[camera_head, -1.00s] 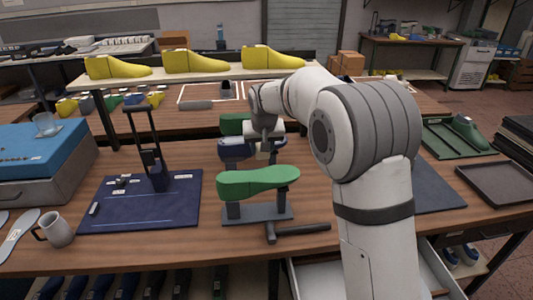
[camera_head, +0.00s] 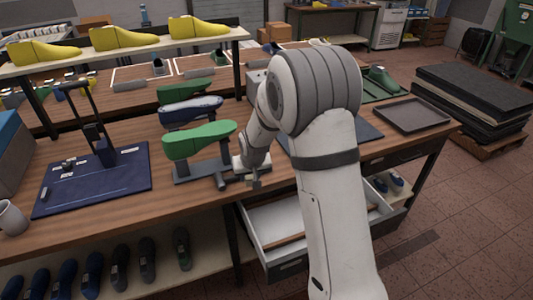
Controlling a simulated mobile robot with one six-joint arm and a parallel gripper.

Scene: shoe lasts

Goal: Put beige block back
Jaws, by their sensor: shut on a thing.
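My gripper (camera_head: 254,180) hangs at the front edge of the wooden table, just right of the green shoe form on its stand. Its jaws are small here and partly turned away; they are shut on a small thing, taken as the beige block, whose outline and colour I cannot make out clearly. Below and to the right of the gripper, a white-lined drawer (camera_head: 262,222) stands open under the table. My arm hides part of the drawer's inside.
The green shoe form (camera_head: 199,139) on its grey stand is close left of my gripper. A blue mat (camera_head: 97,190) with a dark upright tool lies further left. A dark tray (camera_head: 412,115) lies on the right table end.

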